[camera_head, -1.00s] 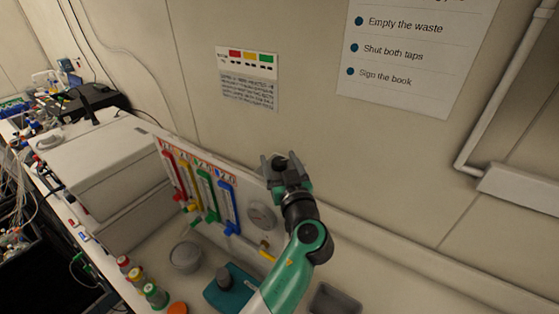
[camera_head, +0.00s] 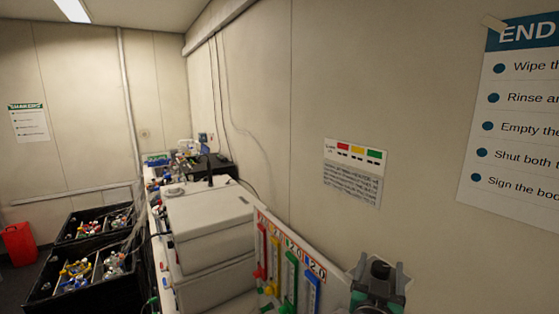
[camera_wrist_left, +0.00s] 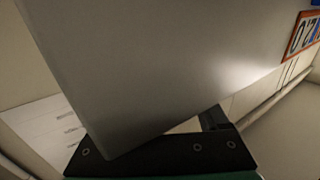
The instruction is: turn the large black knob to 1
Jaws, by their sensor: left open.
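I cannot make out the large black knob in either view. My left gripper (camera_head: 379,270) is at the bottom right of the head view, open, in front of the beige wall and just right of the panel with coloured tubes (camera_head: 264,222). In the left wrist view, a plain grey board (camera_wrist_left: 165,65) fills the middle, close to the camera, and hides much behind it. Part of an orange-edged label (camera_wrist_left: 302,35) shows at the right edge. Dark gripper parts run along the bottom. My right gripper is not in view.
A light grey box-shaped machine (camera_head: 210,222) stands left of the panel. Black crates (camera_head: 90,277) of coloured items and a red bin (camera_head: 18,244) are at the left. A small sign (camera_head: 352,172) and a larger poster (camera_head: 520,130) hang on the wall.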

